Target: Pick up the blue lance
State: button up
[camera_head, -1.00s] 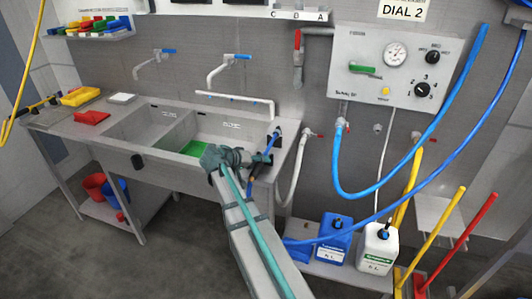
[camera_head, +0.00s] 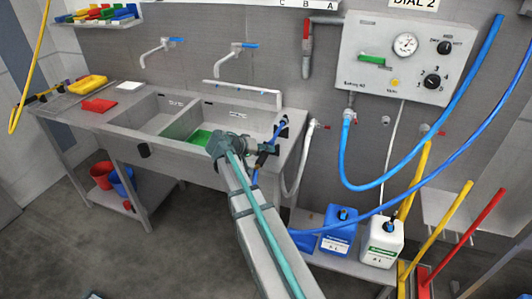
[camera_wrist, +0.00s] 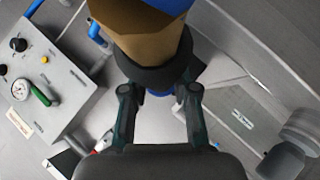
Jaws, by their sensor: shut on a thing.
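The blue lance (camera_head: 267,154) shows in the head view at the right end of the sink, with a dark grip and blue parts at its ends. My gripper (camera_head: 252,147) reaches it from the front left. In the wrist view my gripper (camera_wrist: 158,92) has its two fingers on either side of the lance (camera_wrist: 150,42), closed on its black collar. A broad tan section and a blue end show above the collar, and a bit of blue shows below it. Whether the lance still touches a holder is hidden.
The two-basin sink (camera_head: 122,124) lies left, with a green thing (camera_head: 199,137) in one basin. The dial panel (camera_head: 385,85) is on the wall at right. Blue hoses (camera_head: 345,170) hang below it. A blue canister (camera_head: 338,238) and white canister (camera_head: 382,245) stand low right.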

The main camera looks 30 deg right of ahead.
jog(key=shift+r+b, duration=0.35)
jog(key=shift+r, duration=0.3)
jog(key=s+a+r, duration=0.2)
jog(key=s+r, duration=0.4)
jog(key=r, duration=0.2)
jog(key=s+a+r, duration=0.3)
jog(key=s+r, duration=0.4)
jog(key=shift+a+r, duration=0.15)
jog(key=shift+r, duration=0.25)
jog(key=shift+o, duration=0.8)
jog(key=shift+c, duration=0.7)
